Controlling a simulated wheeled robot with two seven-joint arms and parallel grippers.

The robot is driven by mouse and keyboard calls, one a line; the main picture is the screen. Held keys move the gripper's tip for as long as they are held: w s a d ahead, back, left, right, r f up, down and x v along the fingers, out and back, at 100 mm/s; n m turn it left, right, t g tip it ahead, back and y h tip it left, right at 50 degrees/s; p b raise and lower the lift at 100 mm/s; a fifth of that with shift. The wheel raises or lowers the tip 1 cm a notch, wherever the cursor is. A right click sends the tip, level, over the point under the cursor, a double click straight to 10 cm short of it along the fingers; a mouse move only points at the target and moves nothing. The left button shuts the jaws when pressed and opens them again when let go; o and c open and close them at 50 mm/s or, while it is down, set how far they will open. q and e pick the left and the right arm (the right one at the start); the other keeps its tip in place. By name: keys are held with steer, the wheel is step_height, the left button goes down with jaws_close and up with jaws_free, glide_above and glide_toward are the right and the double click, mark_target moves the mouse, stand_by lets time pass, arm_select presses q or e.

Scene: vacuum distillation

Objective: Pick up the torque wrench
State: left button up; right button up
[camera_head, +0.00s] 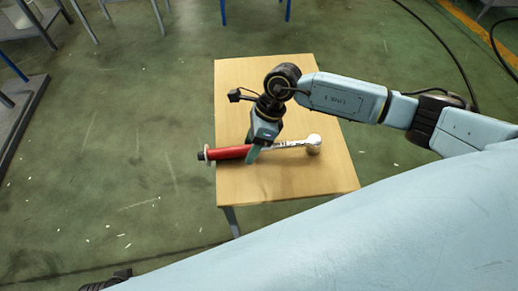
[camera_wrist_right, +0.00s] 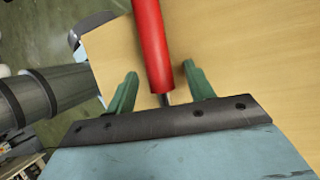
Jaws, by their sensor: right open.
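The torque wrench (camera_head: 229,153) lies across the small wooden table, its red handle to the left and its silver shaft and round head to the right. The handle's left end sticks out past the table edge. My right gripper (camera_head: 253,154) is over the wrench where the red handle meets the shaft. In the right wrist view the red handle (camera_wrist_right: 152,50) comes down between the two green fingers of the open gripper (camera_wrist_right: 157,90), with gaps visible on both sides. My left gripper is not visible.
The wooden table (camera_head: 325,180) is otherwise clear. Green floor with small white scraps surrounds it. Table or stool legs stand at the back, a dark platform (camera_head: 22,120) is at the left, and a black cable (camera_head: 445,50) runs on the floor at the right.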

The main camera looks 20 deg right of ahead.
mark_target(251, 145)
jaws_close()
steer(key=shift+r, duration=0.1)
steer(key=shift+r, duration=0.1)
stand_by(0.4)
steer(key=shift+r, duration=0.15)
steer(key=shift+w+r, duration=0.1)
steer(key=shift+r, duration=0.2)
step_height(251, 145, up, 8)
steer(key=shift+f+p, duration=0.25)
steer(key=shift+p, duration=1)
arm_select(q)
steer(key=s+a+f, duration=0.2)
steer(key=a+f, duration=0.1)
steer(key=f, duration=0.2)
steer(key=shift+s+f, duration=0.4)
arm_select(e)
steer(key=shift+r, duration=0.7)
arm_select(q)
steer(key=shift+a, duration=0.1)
